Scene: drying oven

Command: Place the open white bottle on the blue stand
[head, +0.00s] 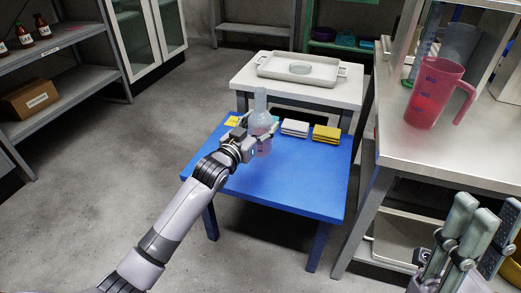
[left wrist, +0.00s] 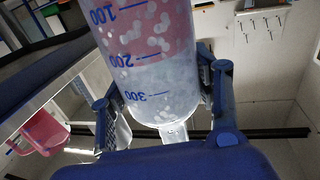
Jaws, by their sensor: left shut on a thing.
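My left gripper (head: 262,133) is shut around the lower part of a translucent whitish bottle (head: 261,103) with a narrower neck. In the left wrist view the bottle (left wrist: 150,50) fills the upper middle, with blue scale marks and a pinkish band, between the two fingers. My right gripper (head: 477,235) is at the lower right of the head view, with its fingers apart and nothing visible between them.
White (head: 295,128) and yellow (head: 326,133) stacked pads and a yellow note (head: 232,120) lie at the stand's back. Behind is a white table with a grey tray (head: 290,72). A pink jug (head: 433,95) stands on the right bench. The stand's front is clear.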

